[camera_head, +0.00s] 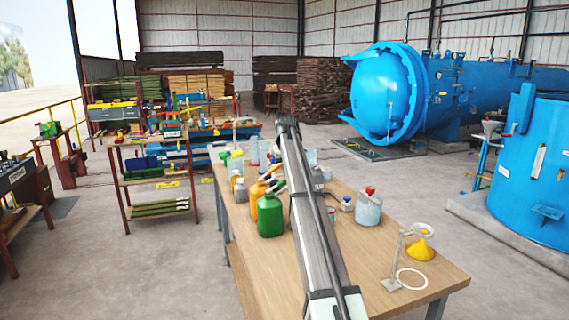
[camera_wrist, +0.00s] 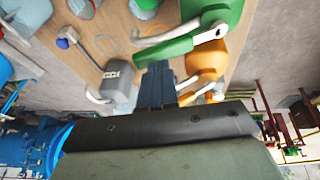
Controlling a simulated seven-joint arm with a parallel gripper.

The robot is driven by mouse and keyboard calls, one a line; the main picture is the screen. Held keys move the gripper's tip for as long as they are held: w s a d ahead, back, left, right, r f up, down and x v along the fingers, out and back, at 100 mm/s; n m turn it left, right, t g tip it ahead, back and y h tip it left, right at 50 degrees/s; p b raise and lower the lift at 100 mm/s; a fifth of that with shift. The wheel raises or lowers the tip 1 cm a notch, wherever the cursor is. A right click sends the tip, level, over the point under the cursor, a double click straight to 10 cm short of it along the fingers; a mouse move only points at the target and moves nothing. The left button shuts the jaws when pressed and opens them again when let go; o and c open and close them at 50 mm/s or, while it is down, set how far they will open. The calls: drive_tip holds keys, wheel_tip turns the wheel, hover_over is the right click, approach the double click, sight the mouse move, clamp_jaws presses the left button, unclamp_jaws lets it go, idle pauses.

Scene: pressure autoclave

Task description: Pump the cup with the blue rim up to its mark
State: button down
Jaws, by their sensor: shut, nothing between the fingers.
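My gripper (camera_wrist: 158,68) is shut and empty in the wrist view, with its dark fingers over the wooden table among the pump bottles. A green pump jug (camera_wrist: 218,18) and an orange pump bottle (camera_wrist: 207,62) are to its right. A grey pump bottle (camera_wrist: 119,88) is just left of the fingers. The green jug (camera_head: 270,215) and orange bottle (camera_head: 257,191) also stand left of my arm in the head view. I cannot make out a blue rim on any cup. My arm hides the middle of the table and the gripper in the head view.
A clear jug with a red top (camera_head: 368,208) stands right of my arm. A ring stand (camera_head: 398,262) and a yellow heap (camera_head: 420,250) are at the front right. The table's (camera_head: 445,278) front right corner is bare.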

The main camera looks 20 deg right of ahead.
drive_tip(key=shift+d+f, duration=0.15)
drive_tip(key=shift+f, duration=0.2)
drive_tip(key=shift+d+f, duration=0.8)
drive_tip(key=shift+f, duration=0.05)
drive_tip(key=shift+r, duration=0.25)
drive_tip(key=shift+a+r, duration=0.1)
drive_tip(key=shift+r, duration=0.75)
drive_tip(key=r, duration=0.3)
drive_tip(key=shift+w+a+r, duration=0.1)
drive_tip(key=shift+a+r, duration=0.25)
drive_tip(key=shift+a, duration=0.05)
drive_tip(key=d+v, duration=0.1)
drive_tip(key=v, duration=0.8)
drive_tip(key=shift+s+d+r, duration=0.25)
drive_tip(key=shift+d+r, duration=0.1)
drive_tip(key=c, duration=1.8)
unclamp_jaws()
